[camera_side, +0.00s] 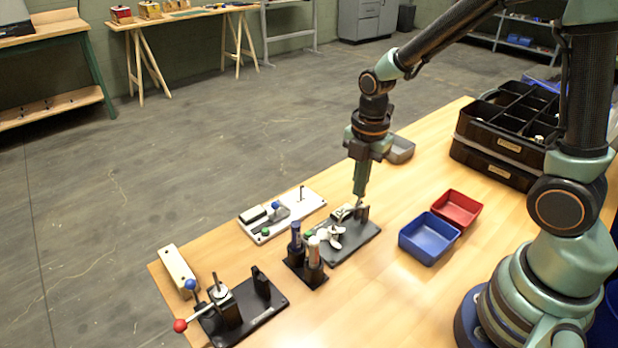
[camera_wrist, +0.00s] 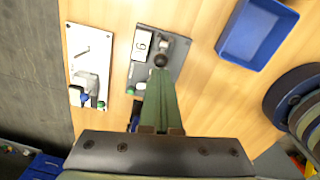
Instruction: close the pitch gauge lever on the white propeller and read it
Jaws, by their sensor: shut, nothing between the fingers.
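The white propeller (camera_side: 332,238) sits on a dark base plate (camera_side: 358,244) near the middle of the bench. A small upright fitting (camera_side: 362,211) stands at the plate's far end. In the wrist view the grey plate (camera_wrist: 172,78) carries a white-framed gauge face (camera_wrist: 142,43) and a dark round knob (camera_wrist: 160,60). My gripper (camera_side: 357,205) is shut, pointing down over the fitting; in the wrist view its fingers (camera_wrist: 159,76) end close to the knob. I cannot tell whether they touch. The fingers hide much of the propeller in the wrist view, and the gauge reading is too small to make out.
A black holder (camera_side: 306,274) with upright cylinders stands left of the plate. A white fixture board (camera_side: 283,226) lies behind it. A blue bin (camera_side: 430,238) and a red bin (camera_side: 457,208) stand to the right. A red-knobbed lever fixture (camera_side: 233,312) is front left.

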